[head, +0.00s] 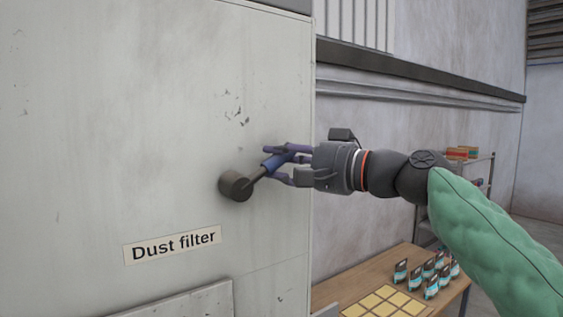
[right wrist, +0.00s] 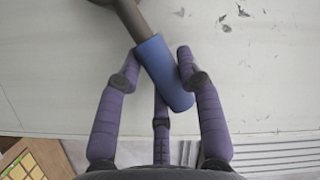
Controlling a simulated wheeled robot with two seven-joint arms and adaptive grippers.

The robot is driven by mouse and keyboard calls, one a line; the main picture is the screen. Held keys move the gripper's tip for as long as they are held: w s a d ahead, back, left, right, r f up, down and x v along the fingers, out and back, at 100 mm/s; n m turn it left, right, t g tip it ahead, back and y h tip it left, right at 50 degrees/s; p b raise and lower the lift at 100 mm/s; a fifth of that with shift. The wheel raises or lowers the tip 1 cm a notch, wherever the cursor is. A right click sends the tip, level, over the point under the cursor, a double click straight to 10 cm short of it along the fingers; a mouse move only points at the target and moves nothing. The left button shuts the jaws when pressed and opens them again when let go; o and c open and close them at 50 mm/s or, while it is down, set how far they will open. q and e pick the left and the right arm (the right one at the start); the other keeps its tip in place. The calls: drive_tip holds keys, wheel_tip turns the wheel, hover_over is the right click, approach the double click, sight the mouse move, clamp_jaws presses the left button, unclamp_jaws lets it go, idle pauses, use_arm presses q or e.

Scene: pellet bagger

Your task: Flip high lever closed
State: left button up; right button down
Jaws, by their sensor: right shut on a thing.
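The lever has a round dark hub (head: 235,186) on the pale cabinet face, above a "Dust filter" label (head: 172,244). Its blue handle (head: 271,164) points up and to the right from the hub. In the right wrist view the blue handle (right wrist: 165,75) lies between my purple fingers, with the dark shaft running to the top edge. My right gripper (head: 280,163) is shut on the handle from the right. The left gripper does not show in either view.
The pale cabinet (head: 110,110) fills the left of the head view. A wooden table (head: 405,262) below right holds several small bags (head: 432,285) and a yellow-squared tray (head: 383,302). A shelf with boxes (head: 461,153) stands behind my right arm.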

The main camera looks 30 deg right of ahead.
drive_tip(key=shift+f, duration=0.1)
drive_tip(key=shift+d+f+m+b, duration=0.1)
drive_tip(key=shift+f+m+b, duration=0.2)
drive_tip(key=shift+b, duration=0.35)
wheel_tip(320, 180, down, 6)
drive_tip(key=m+t+b, duration=0.1)
drive_tip(key=m+b, duration=0.3)
drive_tip(key=b, duration=0.1)
drive_tip(key=m+t+b, duration=0.2)
drive_tip(key=m+b, duration=0.1)
drive_tip(key=b, duration=0.1)
drive_tip(key=shift+d+r+m+b, duration=0.15)
drive_tip(key=shift+m+b, duration=0.2)
drive_tip(key=shift+m, duration=0.05)
drive_tip(key=m, duration=0.1)
drive_tip(key=f+m+t+b, duration=0.1)
drive_tip(key=shift+a+f+m+h, duration=0.2)
drive_tip(key=shift+a+m+h, duration=0.1)
drive_tip(key=shift+m+h, duration=0.1)
drive_tip(key=shift+a+f+m+t+h+b, duration=0.15)
drive_tip(key=shift+f+m+t+h+b, duration=0.2)
drive_tip(key=shift+m, duration=0.3)
drive_tip(key=shift+a+f+m+t+h+b, duration=0.15)
drive_tip(key=shift+m+b, duration=0.25)
drive_tip(key=shift+m, duration=0.25)
drive_tip(key=shift+a, duration=0.1)
drive_tip(key=c, duration=0.8)
unclamp_jaws()
drive_tip(key=shift+s, duration=0.1)
